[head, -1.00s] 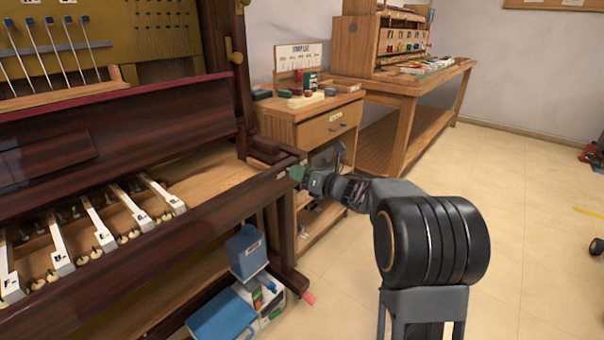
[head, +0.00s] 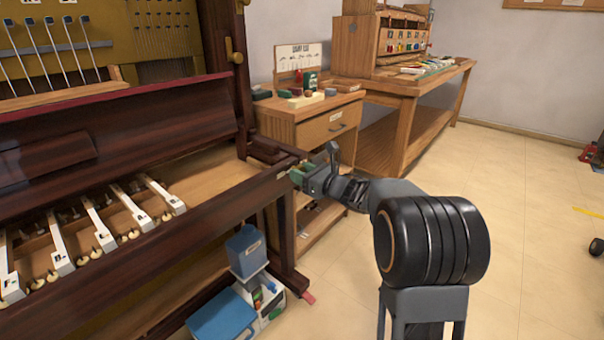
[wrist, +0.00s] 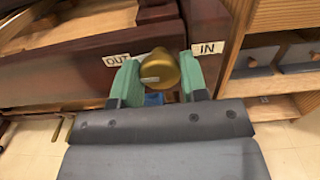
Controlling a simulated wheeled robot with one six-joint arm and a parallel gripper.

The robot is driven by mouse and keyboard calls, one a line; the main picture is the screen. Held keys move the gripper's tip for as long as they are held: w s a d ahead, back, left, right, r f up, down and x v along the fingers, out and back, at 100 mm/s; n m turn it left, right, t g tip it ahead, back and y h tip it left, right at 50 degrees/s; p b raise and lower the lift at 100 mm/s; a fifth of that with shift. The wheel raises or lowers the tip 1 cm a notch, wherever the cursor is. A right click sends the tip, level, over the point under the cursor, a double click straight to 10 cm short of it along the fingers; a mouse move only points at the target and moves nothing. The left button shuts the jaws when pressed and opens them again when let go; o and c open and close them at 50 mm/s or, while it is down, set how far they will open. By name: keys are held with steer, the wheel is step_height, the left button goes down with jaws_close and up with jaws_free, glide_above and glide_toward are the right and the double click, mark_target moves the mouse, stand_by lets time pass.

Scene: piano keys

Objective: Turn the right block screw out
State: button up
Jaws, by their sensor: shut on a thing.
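In the wrist view my gripper (wrist: 160,82) has its two green fingers on either side of the brass block screw (wrist: 160,65), shut on its rounded head. The screw sits at the front rail of the piano (wrist: 75,72), between an OUT label (wrist: 117,60) on the left and an IN label (wrist: 208,48) on the right. In the head view my gripper (head: 297,174) is at the right end of the front rail (head: 225,205); the screw is hidden there.
A wooden cabinet (head: 320,130) stands just behind the piano's right end. A workbench (head: 410,85) stands further back. The floor to the right is open.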

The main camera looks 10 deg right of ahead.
steer(key=shift+f, duration=0.1)
steer(key=o, duration=0.9)
steer(key=p+v, duration=0.3)
steer(key=v, duration=1.1)
